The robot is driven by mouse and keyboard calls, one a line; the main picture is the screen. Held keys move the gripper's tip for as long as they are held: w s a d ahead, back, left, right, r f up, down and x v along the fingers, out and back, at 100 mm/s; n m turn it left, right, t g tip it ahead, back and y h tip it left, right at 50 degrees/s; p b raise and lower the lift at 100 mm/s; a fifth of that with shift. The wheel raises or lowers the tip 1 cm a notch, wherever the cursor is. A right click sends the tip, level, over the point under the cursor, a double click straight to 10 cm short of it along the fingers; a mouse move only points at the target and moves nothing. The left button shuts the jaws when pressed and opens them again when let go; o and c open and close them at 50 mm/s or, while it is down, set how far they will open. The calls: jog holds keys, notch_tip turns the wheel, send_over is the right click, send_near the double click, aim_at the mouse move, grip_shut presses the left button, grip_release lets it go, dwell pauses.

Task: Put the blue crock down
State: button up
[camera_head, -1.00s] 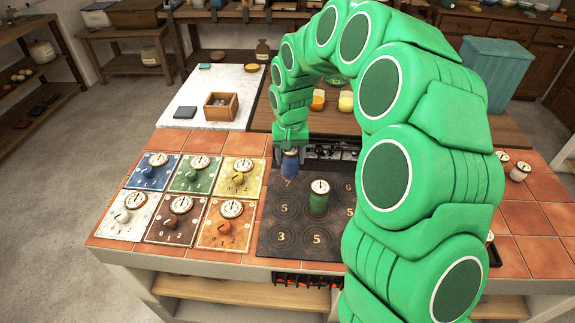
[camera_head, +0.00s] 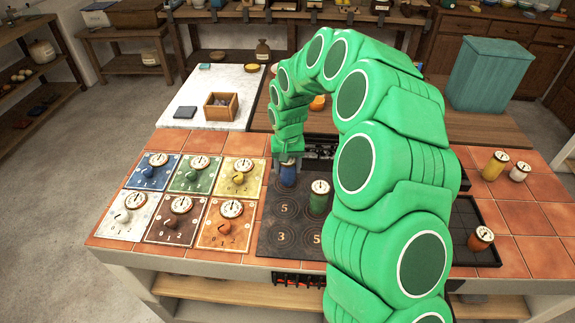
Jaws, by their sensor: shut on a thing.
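The blue crock (camera_head: 288,176) is at the back left of the dark hob plate (camera_head: 280,237). My gripper (camera_head: 288,162) is around its top from above and shut on it. The crock looks upright and at or very near the plate; I cannot tell whether it touches. A green crock (camera_head: 319,198) with a dial lid stands on the plate to its right and nearer. My arm hides the right part of the plate.
Coloured dial tiles (camera_head: 223,222) lie left of the plate. A yellow crock (camera_head: 494,166), a white crock (camera_head: 519,172) and a red-brown crock (camera_head: 481,239) stand at the right. A wooden box (camera_head: 221,106) sits on the marble slab behind.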

jog(key=o, duration=1.4)
jog(key=shift+f, duration=0.1)
jog(key=shift+c, duration=0.2)
